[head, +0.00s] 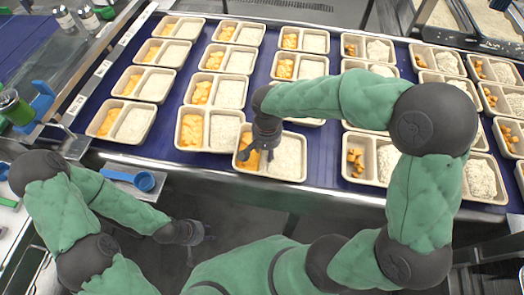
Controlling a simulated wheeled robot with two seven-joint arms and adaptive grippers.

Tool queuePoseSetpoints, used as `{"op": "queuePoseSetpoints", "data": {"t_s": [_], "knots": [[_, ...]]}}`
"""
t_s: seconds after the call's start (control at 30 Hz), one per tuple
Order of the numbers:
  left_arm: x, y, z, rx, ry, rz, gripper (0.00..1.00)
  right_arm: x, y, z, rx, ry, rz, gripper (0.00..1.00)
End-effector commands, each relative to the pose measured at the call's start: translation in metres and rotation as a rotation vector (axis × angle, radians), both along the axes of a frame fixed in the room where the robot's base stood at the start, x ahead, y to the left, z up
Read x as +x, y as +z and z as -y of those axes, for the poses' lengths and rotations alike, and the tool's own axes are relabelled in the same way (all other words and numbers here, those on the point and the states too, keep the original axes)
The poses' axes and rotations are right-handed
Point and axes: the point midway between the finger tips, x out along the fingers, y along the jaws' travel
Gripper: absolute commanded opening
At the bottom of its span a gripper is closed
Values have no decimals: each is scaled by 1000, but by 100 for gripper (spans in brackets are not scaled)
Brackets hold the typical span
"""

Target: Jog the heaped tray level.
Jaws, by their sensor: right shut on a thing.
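A two-compartment beige tray (297,177) stands in the front row near the middle of the blue belt, with orange chunks at left and white rice at right. It sits slightly askew to its neighbours. Its rice looks spread across the compartment, though my arm hides part of its back.
Several similar trays fill the belt (85,118) in rows; those at right, like the front one (345,178), hold mounded rice. A metal rail (170,160) runs along the belt's front edge. A blue scoop (144,181) lies at the left. The floor in front is clear.

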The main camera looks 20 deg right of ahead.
Motion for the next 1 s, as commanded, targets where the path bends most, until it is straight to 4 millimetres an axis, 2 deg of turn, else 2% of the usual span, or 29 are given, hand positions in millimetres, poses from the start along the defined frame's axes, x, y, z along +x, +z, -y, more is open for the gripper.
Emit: {"op": "queuePoseSetpoints", "data": {"t_s": [0.03,1.0], "knots": [[0,-1,0,0,0,0,40,-8,-8,3,-4,2,-26,9],[0,-3,0,0,0,0,40,4,-9,50,0,3,-7,6]]}}
